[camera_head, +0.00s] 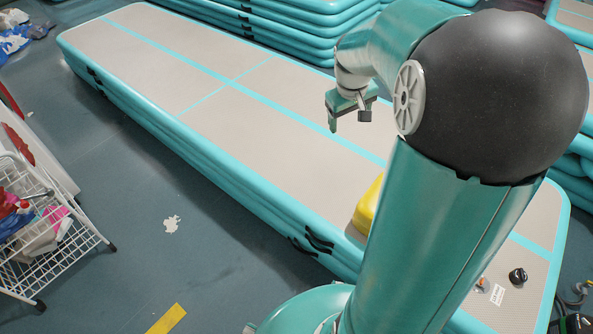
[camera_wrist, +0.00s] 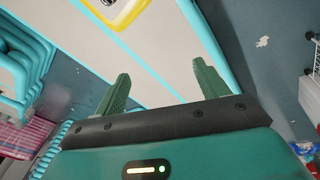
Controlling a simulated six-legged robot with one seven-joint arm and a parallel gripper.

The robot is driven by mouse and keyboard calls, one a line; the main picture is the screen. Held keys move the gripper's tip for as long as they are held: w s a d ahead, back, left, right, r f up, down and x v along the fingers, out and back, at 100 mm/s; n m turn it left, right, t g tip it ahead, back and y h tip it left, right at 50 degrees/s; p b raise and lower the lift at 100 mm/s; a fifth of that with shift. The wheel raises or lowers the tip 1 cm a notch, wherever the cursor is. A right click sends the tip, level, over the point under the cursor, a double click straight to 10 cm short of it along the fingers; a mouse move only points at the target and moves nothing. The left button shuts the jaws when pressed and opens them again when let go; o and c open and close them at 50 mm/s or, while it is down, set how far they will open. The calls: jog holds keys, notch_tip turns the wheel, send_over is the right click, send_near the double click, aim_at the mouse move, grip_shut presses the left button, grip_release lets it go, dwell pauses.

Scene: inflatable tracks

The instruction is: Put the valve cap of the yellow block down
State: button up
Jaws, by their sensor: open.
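The yellow block (camera_head: 368,207) lies on the beige top of the long inflatable track, mostly hidden behind my arm in the head view. In the wrist view part of the yellow block (camera_wrist: 128,17) shows at the top edge, with a pale middle. My gripper (camera_head: 348,112) is open above the track, apart from the block. In the wrist view my gripper (camera_wrist: 160,82) has its fingers spread with nothing between them. A small black round piece (camera_head: 517,275) sits on the track's near right end; I cannot tell whether it is the valve cap.
The long track (camera_head: 200,60) has turquoise sides and a mostly bare top. More stacked tracks (camera_head: 280,25) stand behind it. A white wire cart (camera_head: 45,235) stands at the left. The blue floor between has white scraps (camera_head: 171,224) and a yellow strip (camera_head: 167,319).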

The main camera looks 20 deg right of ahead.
jog(key=s+a+r+t+y, duration=0.1)
jog(key=s+a+r, duration=0.3)
jog(key=s+a, duration=0.4)
jog(key=s+a+r+t+y, duration=0.1)
jog(key=s+a+r, duration=0.3)
jog(key=s+a, duration=0.5)
jog(key=a+t, duration=0.1)
jog(key=a, duration=0.4)
jog(key=shift+r+t, duration=0.3)
jog(key=shift+t, duration=0.1)
